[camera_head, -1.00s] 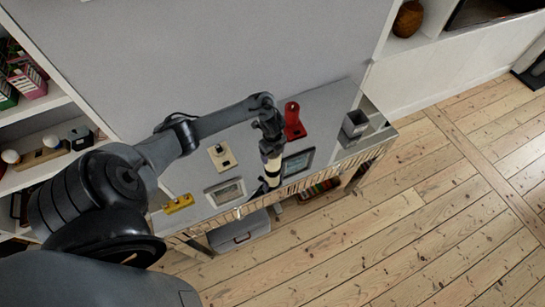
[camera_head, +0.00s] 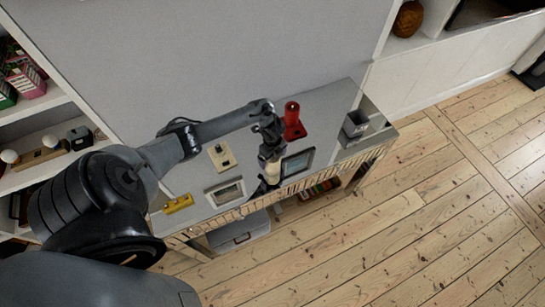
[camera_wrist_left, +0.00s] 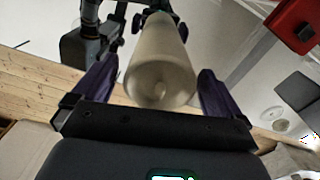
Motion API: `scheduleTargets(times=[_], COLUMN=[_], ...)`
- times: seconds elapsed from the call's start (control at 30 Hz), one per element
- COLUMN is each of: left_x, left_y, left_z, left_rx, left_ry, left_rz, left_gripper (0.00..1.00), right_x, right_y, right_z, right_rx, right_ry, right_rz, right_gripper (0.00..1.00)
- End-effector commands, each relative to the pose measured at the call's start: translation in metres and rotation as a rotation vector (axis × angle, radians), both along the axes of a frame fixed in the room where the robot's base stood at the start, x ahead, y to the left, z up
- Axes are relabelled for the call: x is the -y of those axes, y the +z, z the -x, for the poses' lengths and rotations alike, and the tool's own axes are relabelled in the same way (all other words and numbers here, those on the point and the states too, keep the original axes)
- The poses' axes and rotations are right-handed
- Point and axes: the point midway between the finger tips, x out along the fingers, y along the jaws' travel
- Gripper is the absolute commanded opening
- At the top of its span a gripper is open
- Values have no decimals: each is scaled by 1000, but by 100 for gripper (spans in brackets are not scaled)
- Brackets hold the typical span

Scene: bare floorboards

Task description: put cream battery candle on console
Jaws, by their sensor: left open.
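The cream battery candle (camera_head: 272,172) is at the front part of the grey console (camera_head: 325,103). In the left wrist view the candle (camera_wrist_left: 158,62) lies between the two dark purple fingers, with its rounded end toward the camera. My left gripper (camera_head: 270,158) reaches down over the console at the candle. In the left wrist view my left gripper (camera_wrist_left: 155,82) is open, with a finger on each side of the candle and gaps showing. I cannot tell whether the candle's base touches the console top.
A red object (camera_head: 293,122) stands just behind the candle. A dark frame (camera_head: 298,163) is close to its right, a light frame (camera_head: 224,191) to its left. A beige block (camera_head: 221,156), a yellow object (camera_head: 178,203) and a dark cup (camera_head: 354,125) also occupy the console.

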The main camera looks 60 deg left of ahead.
Motion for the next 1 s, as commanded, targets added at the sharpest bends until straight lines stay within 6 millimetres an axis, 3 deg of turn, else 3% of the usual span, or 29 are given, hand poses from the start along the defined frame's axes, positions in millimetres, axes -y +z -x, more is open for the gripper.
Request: scheduleTargets(times=[0.27, 0.67, 0.8, 1.0], left_x=[0, -1, -1, 3], left_y=[9, 77, 103, 118], left_z=[-1, -1, -1, -1], left_rx=[2, 3, 3, 7], left_ry=[-1, -2, -1, -4], left_rz=[0, -2, -3, -2], left_gripper=[100, 100, 100, 100], right_x=[1, 2, 2, 1], right_y=[4, 14, 26, 36], right_z=[0, 0, 0, 0], right_rx=[1, 0, -1, 1], right_ry=[3, 7, 6, 4], right_rz=[4, 10, 10, 6], right_gripper=[43, 43, 43, 43])
